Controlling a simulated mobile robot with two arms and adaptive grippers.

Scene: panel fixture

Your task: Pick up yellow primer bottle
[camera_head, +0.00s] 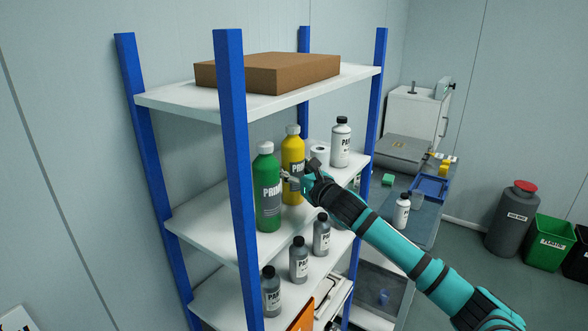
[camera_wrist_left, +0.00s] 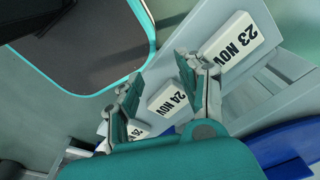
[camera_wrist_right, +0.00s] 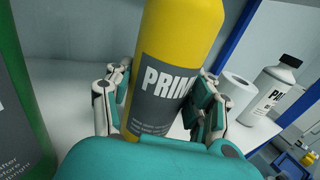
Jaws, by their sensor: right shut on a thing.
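The yellow primer bottle (camera_head: 293,160) has a white cap and a grey label, and it is upright on the middle shelf. The green primer bottle (camera_head: 267,190) stands beside it, nearer the camera. My right gripper (camera_head: 297,183) reaches in from the right at the yellow bottle's lower half. In the right wrist view the yellow bottle (camera_wrist_right: 170,60) is between the fingers of my right gripper (camera_wrist_right: 160,105), which is shut on it.
The blue-post shelf (camera_head: 205,240) carries a cardboard box (camera_head: 268,72) on top. A white paint bottle (camera_head: 341,142) and a white roll (camera_head: 319,153) stand behind the gripper. Several grey bottles (camera_head: 299,260) stand on the shelf below. Date cards (camera_wrist_left: 230,40) lie near the left gripper.

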